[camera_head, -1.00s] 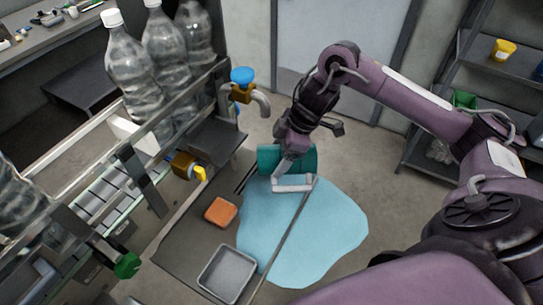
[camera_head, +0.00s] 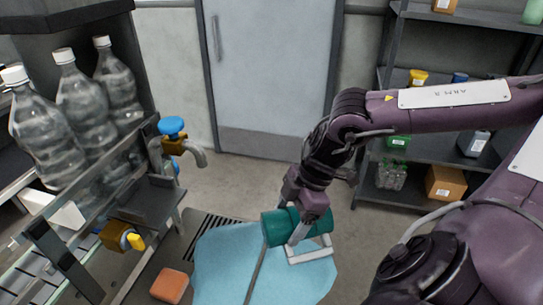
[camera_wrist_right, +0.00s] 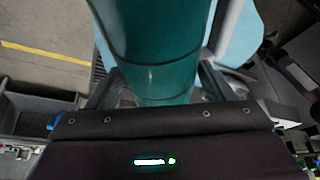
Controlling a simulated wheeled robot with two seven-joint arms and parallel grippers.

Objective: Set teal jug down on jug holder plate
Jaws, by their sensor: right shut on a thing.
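The teal jug (camera_head: 279,229) is lying roughly sideways in my right gripper (camera_head: 301,228), above the blue puddle. My right gripper is shut on its body. In the right wrist view the jug (camera_wrist_right: 158,62) fills the middle between the fingers (camera_wrist_right: 155,92). A pale bar (camera_head: 310,253) frames the jug's near side; I cannot tell if it is the handle. A dark flat plate (camera_head: 146,201) below the tap at the left looks like the jug holder plate; it is bare, and the jug is apart from it, to its right. My left gripper is out of view.
A tap with a blue knob (camera_head: 172,127) stands over the plate. A yellow-tipped valve (camera_head: 122,237) juts out before it. Several large bottles (camera_head: 82,110) stand at the left. Shelves (camera_head: 420,48) stand at the right.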

